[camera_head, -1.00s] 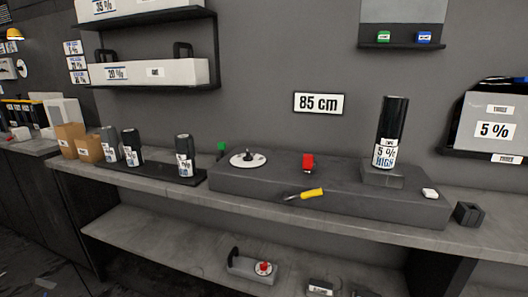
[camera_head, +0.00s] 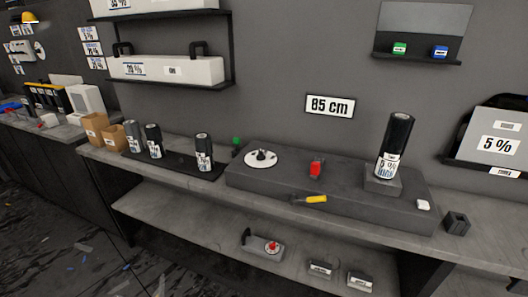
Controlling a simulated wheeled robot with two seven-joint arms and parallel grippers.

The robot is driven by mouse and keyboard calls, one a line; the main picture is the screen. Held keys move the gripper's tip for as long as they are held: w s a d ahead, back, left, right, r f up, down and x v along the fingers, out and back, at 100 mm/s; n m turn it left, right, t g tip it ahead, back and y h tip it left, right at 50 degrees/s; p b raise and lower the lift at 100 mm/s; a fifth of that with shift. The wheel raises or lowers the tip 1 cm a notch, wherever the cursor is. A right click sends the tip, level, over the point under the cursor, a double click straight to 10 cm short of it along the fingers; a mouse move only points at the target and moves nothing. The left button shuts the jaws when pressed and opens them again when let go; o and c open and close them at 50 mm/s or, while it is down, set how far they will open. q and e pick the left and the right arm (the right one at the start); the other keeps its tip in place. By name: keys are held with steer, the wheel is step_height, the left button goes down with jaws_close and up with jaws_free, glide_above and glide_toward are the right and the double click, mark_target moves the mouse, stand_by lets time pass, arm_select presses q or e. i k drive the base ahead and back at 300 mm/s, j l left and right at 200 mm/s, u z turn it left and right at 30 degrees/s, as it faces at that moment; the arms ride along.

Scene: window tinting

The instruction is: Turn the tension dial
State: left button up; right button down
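A round white dial (camera_head: 261,158) with a dark knob in its middle lies on the left part of a raised dark grey block (camera_head: 330,188) on the workbench. I take it to be the tension dial, but I read no label on it. A small green piece (camera_head: 236,141) stands just behind and left of it. A red part (camera_head: 317,168) stands to its right on the block. Neither of my grippers shows in the head view.
A black film roll (camera_head: 396,133) marked 5 % stands on the block's right side. A yellow-handled tool (camera_head: 312,199) lies at the front edge. Several rolls (camera_head: 203,150) stand on a black tray at left. A lower shelf (camera_head: 180,214) holds a red-knobbed device (camera_head: 270,247).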

mark_target(261, 157)
steer(key=i+j, duration=0.2)
steer(key=j, duration=0.15)
steer(key=i+j, duration=0.2)
steer(key=j, duration=0.15)
steer(key=i+j, duration=0.2)
steer(key=j, duration=0.2)
